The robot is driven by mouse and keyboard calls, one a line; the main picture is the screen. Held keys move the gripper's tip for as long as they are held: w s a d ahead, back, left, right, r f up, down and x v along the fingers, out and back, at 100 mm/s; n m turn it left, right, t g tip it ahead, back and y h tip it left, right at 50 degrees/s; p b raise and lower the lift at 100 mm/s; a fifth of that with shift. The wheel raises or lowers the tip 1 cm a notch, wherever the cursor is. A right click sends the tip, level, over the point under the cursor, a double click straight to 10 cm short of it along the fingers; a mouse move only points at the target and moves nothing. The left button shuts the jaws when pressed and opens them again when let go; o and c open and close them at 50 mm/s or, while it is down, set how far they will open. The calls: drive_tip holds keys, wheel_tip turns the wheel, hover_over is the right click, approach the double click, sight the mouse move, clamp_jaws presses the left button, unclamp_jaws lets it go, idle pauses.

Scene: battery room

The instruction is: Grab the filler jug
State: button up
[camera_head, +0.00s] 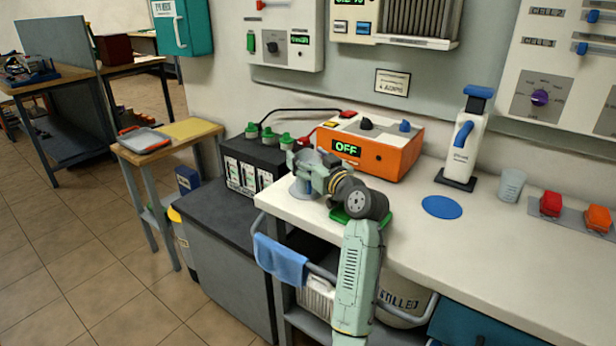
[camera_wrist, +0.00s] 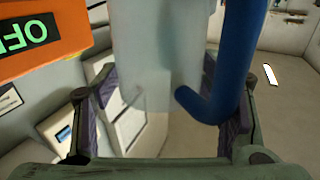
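The filler jug, a translucent pale vessel with a blue handle, fills the upper middle of the wrist view (camera_wrist: 155,60). In the head view the jug (camera_head: 301,189) is a small grey-white shape at the bench's left corner, partly hidden by my gripper (camera_head: 306,168). In the wrist view my gripper (camera_wrist: 170,115) has its fingers wide apart, one on each side of the jug. The blue handle is in front of the right finger pad. The left pad is close to the jug's side; I cannot tell if it touches.
An orange charger (camera_head: 385,146) reading OFF stands just behind right of the gripper. A black battery (camera_head: 250,166) with green caps is to the left.

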drive_tip(key=c, duration=1.1)
